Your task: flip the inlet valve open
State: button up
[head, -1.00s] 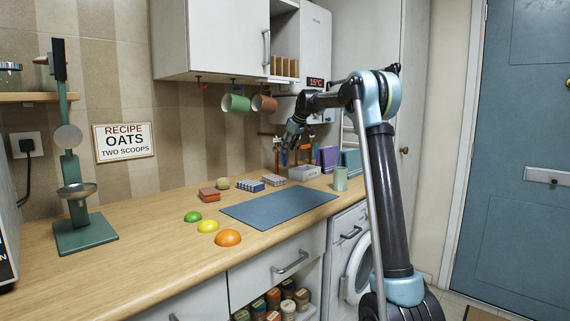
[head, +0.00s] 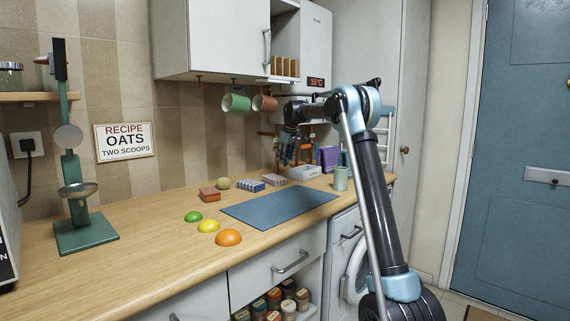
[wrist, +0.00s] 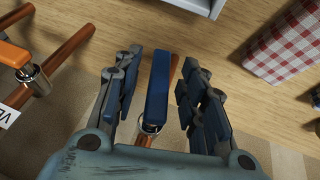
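In the wrist view a blue lever handle (wrist: 158,88) stands on a metal valve body (wrist: 150,125) on a copper pipe. My gripper (wrist: 160,64) is open, with one finger on each side of the blue lever. Gaps show between the lever and both fingers. An orange lever (wrist: 14,53) sits on a second metal valve to the left, beside a white label (wrist: 8,117) reading "VE", cut off. No label shows at the blue lever, so I cannot read which is the inlet valve. In the head view my gripper (head: 290,146) is at the pipes by the back wall.
Hanging mugs (head: 236,103) are above left. The blue mat (head: 280,207) is clear.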

jog(key=shift+x, duration=1.25)
